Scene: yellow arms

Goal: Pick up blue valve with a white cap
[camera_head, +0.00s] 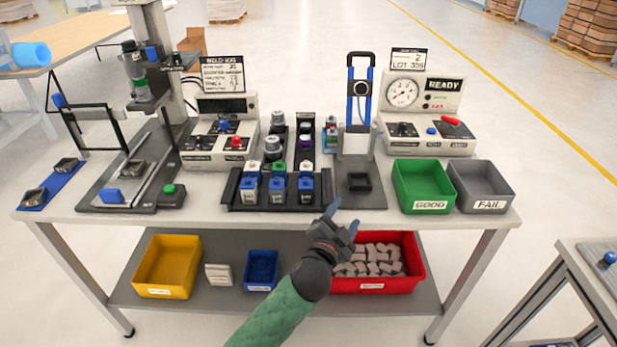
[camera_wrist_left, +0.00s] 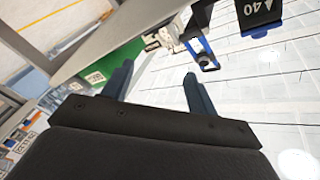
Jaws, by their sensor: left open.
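Several blue valves stand in the front row of a black rack on the bench: a left one (camera_head: 249,185), a middle one (camera_head: 278,184) and a right one (camera_head: 305,184). My right gripper is not in view.
The lower shelf (camera_head: 215,301) carries yellow, blue and red bins. The bench's front edge lies by my gripper.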

